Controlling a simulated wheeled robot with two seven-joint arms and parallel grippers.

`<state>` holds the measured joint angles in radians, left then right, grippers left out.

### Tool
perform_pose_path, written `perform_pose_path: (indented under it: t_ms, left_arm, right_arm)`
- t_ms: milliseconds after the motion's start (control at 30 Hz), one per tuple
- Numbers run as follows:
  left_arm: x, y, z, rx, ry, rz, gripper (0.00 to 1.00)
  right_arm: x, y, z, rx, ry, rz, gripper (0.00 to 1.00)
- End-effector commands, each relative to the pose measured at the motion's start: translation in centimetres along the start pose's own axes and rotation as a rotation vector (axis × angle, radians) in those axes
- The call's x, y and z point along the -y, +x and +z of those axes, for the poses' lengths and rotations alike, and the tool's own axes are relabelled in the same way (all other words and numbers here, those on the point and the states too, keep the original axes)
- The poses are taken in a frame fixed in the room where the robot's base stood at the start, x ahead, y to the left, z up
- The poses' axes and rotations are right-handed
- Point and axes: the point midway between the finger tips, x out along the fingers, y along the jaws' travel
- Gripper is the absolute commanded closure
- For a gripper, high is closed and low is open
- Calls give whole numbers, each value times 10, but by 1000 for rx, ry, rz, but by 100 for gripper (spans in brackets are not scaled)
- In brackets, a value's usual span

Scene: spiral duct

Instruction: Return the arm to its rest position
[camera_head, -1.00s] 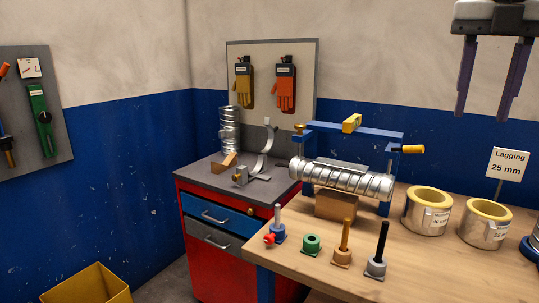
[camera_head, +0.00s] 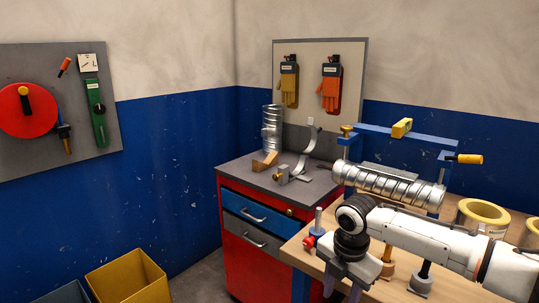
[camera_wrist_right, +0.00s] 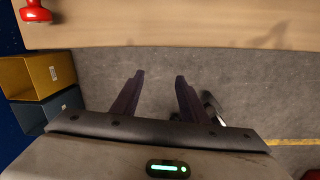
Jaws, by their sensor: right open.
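My right arm (camera_head: 430,232) comes in from the right of the head view, stretched across the workbench (camera_head: 302,254). Its gripper (camera_head: 341,292) hangs down at the bench's front left edge. In the right wrist view the two fingers (camera_wrist_right: 159,76) are apart, with nothing between them but grey floor. The spiral duct (camera_head: 385,187) lies behind the arm in the blue frame, and the arm hides part of the bench. My left gripper is not in view.
A red cabinet (camera_head: 246,262) stands left of the bench. A yellow bin (camera_head: 130,279) and a dark bin (camera_head: 68,294) are on the floor at lower left. Several posts with bases stand near the arm, including one with a red knob (camera_head: 309,241). Insulated rings (camera_head: 482,215) are at right.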

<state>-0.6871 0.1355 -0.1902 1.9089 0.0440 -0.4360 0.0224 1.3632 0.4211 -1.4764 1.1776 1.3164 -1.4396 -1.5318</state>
Motion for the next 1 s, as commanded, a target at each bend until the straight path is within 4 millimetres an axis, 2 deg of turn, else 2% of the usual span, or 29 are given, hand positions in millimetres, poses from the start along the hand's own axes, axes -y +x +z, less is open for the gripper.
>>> perform_pose_path:
  t_ms: [33, 100, 200, 400, 500, 633, 767, 867, 1000]
  left_arm:
    - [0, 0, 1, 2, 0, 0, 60]
    - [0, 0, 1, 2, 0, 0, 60]
    - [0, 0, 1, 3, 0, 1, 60]
    - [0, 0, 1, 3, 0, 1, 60]
    - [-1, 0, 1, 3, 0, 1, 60]
    - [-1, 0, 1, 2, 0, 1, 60]
    - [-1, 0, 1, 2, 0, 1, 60]
    - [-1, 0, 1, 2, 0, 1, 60]
    - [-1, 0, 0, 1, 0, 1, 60]
  right_arm:
    - [-3, 30, -32, -47, 26, 28, 60]
    - [-9, 59, -70, -104, 86, 82, 60]
    - [-15, 92, -121, -194, 195, 159, 60]
    - [-17, 132, -208, -389, 491, 293, 60]
    - [-12, 143, -236, -480, 674, 350, 60]
    - [4, 154, -256, -579, 938, 409, 60]
    - [32, 165, -258, -642, 1220, 460, 60]
    - [66, 176, -251, -658, 1436, 497, 60]
    - [128, 189, -233, -633, 1718, 553, 60]
